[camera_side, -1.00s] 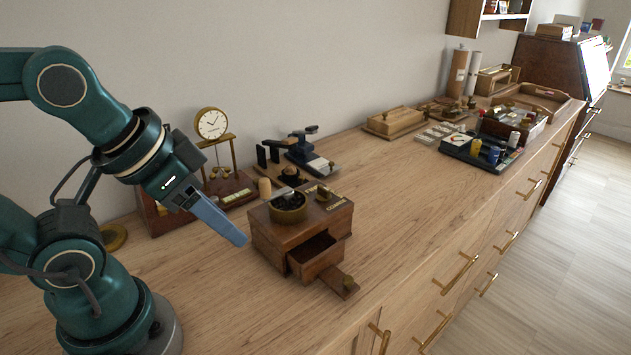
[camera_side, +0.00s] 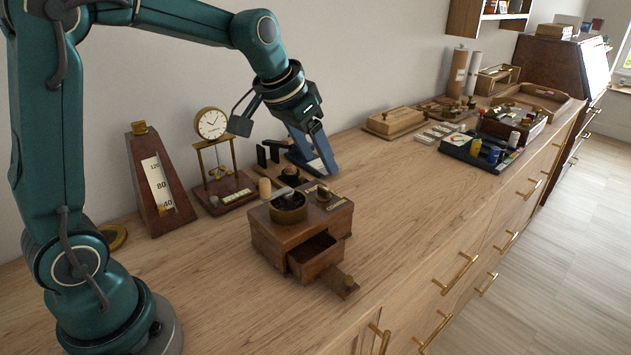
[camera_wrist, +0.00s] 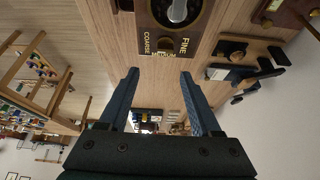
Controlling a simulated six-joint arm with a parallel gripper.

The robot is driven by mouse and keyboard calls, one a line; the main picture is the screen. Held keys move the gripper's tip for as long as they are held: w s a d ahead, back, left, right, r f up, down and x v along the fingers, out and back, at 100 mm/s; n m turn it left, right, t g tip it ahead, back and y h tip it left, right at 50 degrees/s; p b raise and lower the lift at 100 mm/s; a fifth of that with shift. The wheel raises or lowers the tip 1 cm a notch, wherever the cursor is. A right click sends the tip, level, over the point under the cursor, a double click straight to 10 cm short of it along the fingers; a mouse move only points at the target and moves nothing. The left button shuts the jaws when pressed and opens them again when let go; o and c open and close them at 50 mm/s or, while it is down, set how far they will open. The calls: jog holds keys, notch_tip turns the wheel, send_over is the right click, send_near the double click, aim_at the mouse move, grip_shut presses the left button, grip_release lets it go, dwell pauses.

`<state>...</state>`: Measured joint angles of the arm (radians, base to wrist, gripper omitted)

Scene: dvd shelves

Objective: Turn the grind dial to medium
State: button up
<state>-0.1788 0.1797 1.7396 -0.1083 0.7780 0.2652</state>
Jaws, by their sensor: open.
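A wooden coffee grinder (camera_side: 290,238) stands on the counter in the side view, its front drawer (camera_side: 318,256) pulled out. A brass bowl with a crank (camera_side: 288,207) is on its top. A small brass dial (camera_side: 323,194) sits behind and to the right of the bowl. In the wrist view the grinder top (camera_wrist: 146,18) is at the upper edge, with FINE and COARSE lettering; the dial's setting is too small to tell. My gripper (camera_side: 325,168) is open and empty, above the dial and apart from it. Its spread fingers (camera_wrist: 160,75) also show in the wrist view.
A brass clock (camera_side: 212,125) and a metronome (camera_side: 160,190) stand to the left of and behind the grinder. A dark stapler-like device (camera_side: 268,156) is behind it. A tray of bottles (camera_side: 480,152) is farther right. The counter in front is bare.

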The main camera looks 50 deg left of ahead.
aim_at(323, 187)
jog(key=shift+g, duration=0.4)
jog(key=x, duration=0.6)
jog(key=shift+s+a+f, duration=0.25)
jog(key=shift+s+a, duration=0.05)
jog(key=shift+a, duration=0.1)
jog(key=shift+w+f, duration=0.25)
jog(key=shift+f, duration=0.2)
grip_shut()
